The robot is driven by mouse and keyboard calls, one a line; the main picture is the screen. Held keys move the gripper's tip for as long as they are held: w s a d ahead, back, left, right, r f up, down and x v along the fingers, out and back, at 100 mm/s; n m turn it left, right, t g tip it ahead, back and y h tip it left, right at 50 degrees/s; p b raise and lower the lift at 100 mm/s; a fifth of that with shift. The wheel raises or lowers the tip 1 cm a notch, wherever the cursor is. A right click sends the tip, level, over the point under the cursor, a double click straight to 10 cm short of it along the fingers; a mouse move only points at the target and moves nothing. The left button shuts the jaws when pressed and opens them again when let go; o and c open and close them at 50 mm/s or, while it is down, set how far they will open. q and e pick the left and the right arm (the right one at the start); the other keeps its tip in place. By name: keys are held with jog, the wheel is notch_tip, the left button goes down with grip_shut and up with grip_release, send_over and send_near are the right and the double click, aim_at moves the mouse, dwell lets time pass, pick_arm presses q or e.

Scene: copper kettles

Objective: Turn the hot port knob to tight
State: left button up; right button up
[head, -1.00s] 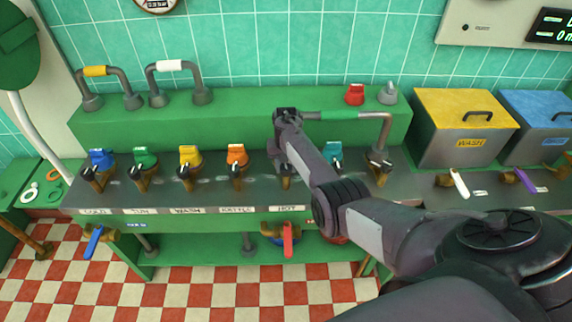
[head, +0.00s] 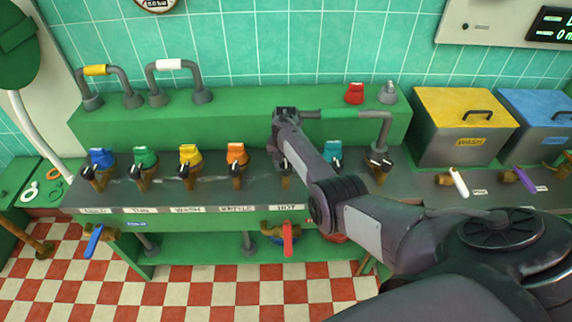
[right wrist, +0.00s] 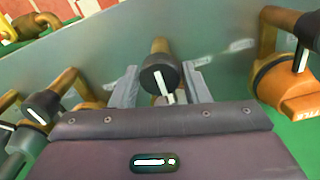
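The hot port knob is a dark round knob with a white pointer (right wrist: 161,76), on a brass fitting above the HOT label (head: 289,209). In the head view my right arm covers most of it. My right gripper (right wrist: 160,84) has its two grey fingers on either side of the knob in the right wrist view. The fingers are apart, with a narrow gap seeming to show on each side, so contact is not clear. The white pointer lies between the fingers. In the head view the fingers are hidden behind my arm. My left gripper is not in view.
An orange-topped kettle port (head: 237,157) is left of the hot port, and a teal-topped port (head: 332,156) is right. A green-sleeved pipe handle (head: 345,115) runs close behind my wrist. A red lever (head: 288,240) hangs below. Yellow (head: 452,100) and blue bins stand at right.

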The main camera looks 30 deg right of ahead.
aim_at(286, 166)
jog(key=o, duration=0.3)
notch_tip(286, 166, up, 8)
jog(key=shift+f, duration=0.15)
dwell(0.3)
dwell(0.5)
